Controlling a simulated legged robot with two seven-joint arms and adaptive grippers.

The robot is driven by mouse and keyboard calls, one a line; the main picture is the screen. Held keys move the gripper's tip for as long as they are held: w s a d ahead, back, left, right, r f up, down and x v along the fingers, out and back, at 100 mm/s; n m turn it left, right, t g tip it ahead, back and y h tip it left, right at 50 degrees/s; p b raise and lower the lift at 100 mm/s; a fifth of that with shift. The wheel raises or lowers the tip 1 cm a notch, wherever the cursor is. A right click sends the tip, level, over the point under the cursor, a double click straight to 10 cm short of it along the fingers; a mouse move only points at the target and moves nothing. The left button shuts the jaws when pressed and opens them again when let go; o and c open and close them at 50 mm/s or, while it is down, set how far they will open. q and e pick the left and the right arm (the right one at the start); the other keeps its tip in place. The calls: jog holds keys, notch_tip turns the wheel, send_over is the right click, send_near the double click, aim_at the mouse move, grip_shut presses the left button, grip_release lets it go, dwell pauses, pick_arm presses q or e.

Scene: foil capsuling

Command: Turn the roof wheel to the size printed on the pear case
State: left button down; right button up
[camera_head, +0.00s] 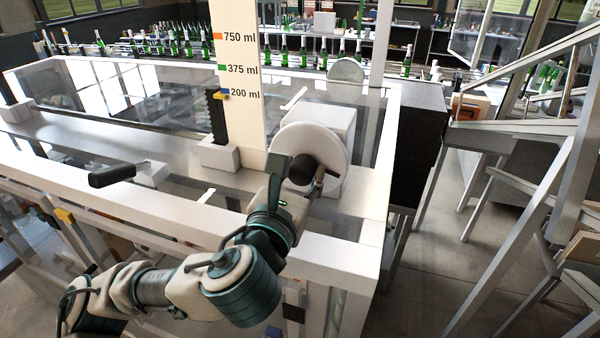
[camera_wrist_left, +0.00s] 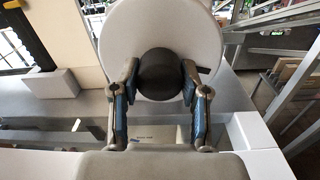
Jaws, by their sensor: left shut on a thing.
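The roof wheel (camera_head: 328,135) is a pale upright disc on a white block, with a dark round knob (camera_head: 301,169) on its face. My left gripper (camera_head: 303,174) is shut on this knob. In the left wrist view the fingers stand on both sides of the knob (camera_wrist_left: 160,75), in front of the disc (camera_wrist_left: 195,30). The cream scale board (camera_head: 238,45) reads 750 ml by orange, 375 ml by green and 200 ml by blue. A yellow pointer (camera_head: 219,96) on a dark post sits level with the 200 ml mark. I cannot make out a pear case or its print. My right gripper is not in view.
A white-framed machine with a glass roof (camera_head: 120,105) lies under the wheel. A black cylindrical handle (camera_head: 112,176) shows at its front left. Green bottles (camera_head: 285,55) line the back. Grey metal stairs (camera_head: 560,140) stand at right, with cartons (camera_head: 478,108) nearby.

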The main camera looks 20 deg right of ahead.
pick_arm(q)
jog(key=shift+w+a+r+n, duration=0.1)
jog(key=shift+r+n, duration=0.1)
jog(key=shift+n, duration=0.5)
jog(key=shift+r+n, duration=0.15)
jog(key=shift+n, duration=0.55)
jog(key=c, duration=1)
grip_release()
jog(key=o, duration=0.4)
jog(key=shift+w, duration=0.1)
jog(key=shift+w+d+f, duration=0.2)
jog(key=shift+d+f, duration=0.05)
jog(key=shift+d, duration=0.15)
jog(key=shift+s+a, duration=0.25)
jog(key=shift+s, duration=0.25)
jog(key=v, duration=1)
jog(key=shift+s+a+f, duration=0.1)
jog(key=shift+s+a, duration=0.1)
jog(key=shift+a, duration=0.05)
jog(key=shift+d, duration=0.1)
